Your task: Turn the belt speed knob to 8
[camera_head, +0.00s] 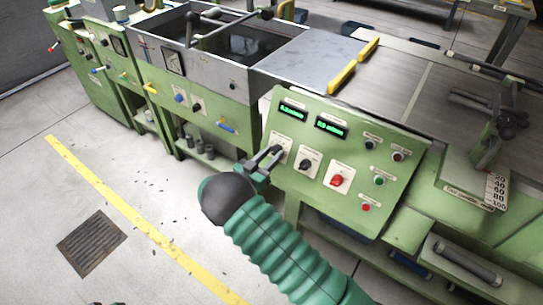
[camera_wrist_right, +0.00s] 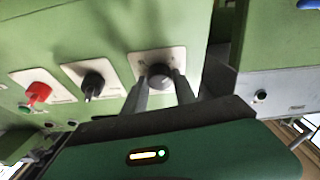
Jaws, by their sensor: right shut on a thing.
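The green control panel (camera_head: 395,165) faces me in the head view. It carries a row of three knobs on pale plates: a left knob, a black middle knob (camera_head: 305,163) and a red knob (camera_head: 337,180). My right gripper (camera_head: 274,156) is at the left knob, its fingers on either side of it. In the wrist view the left knob (camera_wrist_right: 158,76) is dark and round with a grey face, between the two fingers. The black knob (camera_wrist_right: 93,84) and red knob (camera_wrist_right: 38,93) are to its left there. The knob labels are too small to read.
Two green-lit displays (camera_head: 331,127) sit above the knobs; their digits are unclear. Several small buttons are at the panel's right. A grey open tank (camera_head: 217,75) stands behind left. The floor at left is clear, with a yellow line (camera_head: 127,214) and a drain grate (camera_head: 91,243).

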